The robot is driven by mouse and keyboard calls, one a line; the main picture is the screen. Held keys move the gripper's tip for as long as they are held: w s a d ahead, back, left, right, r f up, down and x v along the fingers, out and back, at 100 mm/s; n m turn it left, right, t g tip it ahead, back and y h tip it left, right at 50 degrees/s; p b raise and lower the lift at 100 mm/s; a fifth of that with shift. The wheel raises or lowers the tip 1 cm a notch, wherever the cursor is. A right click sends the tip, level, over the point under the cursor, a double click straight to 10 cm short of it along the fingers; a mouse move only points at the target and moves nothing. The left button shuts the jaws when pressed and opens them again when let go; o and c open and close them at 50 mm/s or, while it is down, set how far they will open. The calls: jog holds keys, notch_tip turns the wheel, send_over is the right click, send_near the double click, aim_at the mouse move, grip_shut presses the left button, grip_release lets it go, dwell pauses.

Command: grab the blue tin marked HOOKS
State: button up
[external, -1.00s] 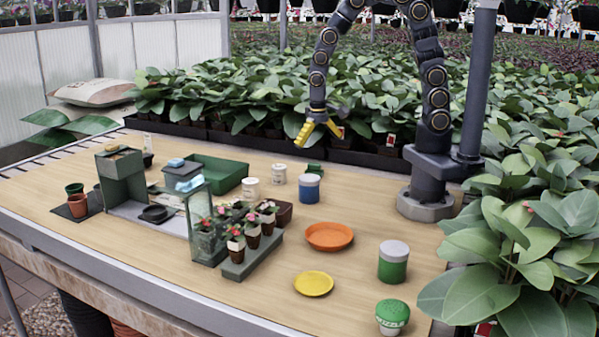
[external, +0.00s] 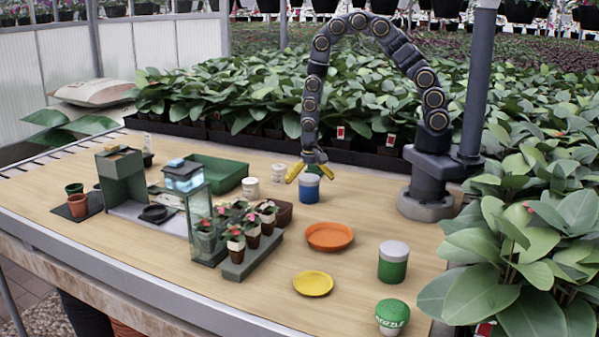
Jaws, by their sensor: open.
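A blue tin (external: 309,190) with a pale grey lid stands upright on the wooden table, left of my arm's base. No HOOKS lettering can be read on it at this size. My gripper (external: 309,175) is open, with its yellow fingers spread and pointing down. It is at the tin's top, with one finger to the left and the other at the right rear. I cannot tell whether the fingers touch the tin or how far behind it they are. Nothing is held.
Potted flowers (external: 252,232) stand on a grey block to the left. Leafy plants border the table's back.

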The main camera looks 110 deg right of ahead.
jog(key=shift+f, duration=0.4)
jog(key=c, duration=1.2)
jog(key=shift+r, duration=0.2)
